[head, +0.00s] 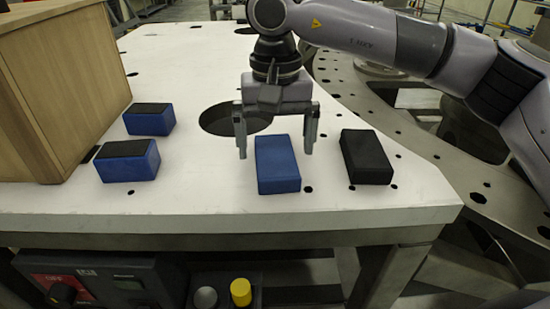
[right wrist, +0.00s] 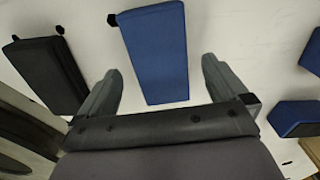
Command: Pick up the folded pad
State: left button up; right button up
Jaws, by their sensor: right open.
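A plain blue block-shaped pad (head: 277,165) lies flat near the front edge of the white plate (head: 200,205). A black pad (head: 366,157) lies to its right. Which of these is the folded pad I cannot tell for sure. My right gripper (head: 275,155) is open and empty, pointing down over the far end of the blue pad, with one finger on each side. In the right wrist view the blue pad (right wrist: 157,50) lies between the open fingers (right wrist: 160,65), and the black pad (right wrist: 48,75) is at the left. I see no contact. My left gripper is not in view.
Two blue pads with black tops (head: 150,120) (head: 129,161) lie at the left, beside a wooden box (head: 60,90). A round dark hole (head: 217,118) is behind the gripper. A curved metal ring (head: 415,165) borders the plate at right.

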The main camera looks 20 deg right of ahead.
aim_at(276, 153)
notch_tip(276, 153, down, 2)
jog(key=shift+f, duration=0.2)
jog(key=c, duration=1.1)
jog(key=shift+r, duration=0.1)
pick_arm(q)
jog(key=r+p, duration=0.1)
jog(key=p, duration=0.2)
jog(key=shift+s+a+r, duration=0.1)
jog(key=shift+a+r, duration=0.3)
pick_arm(e)
notch_tip(276, 153, up, 20)
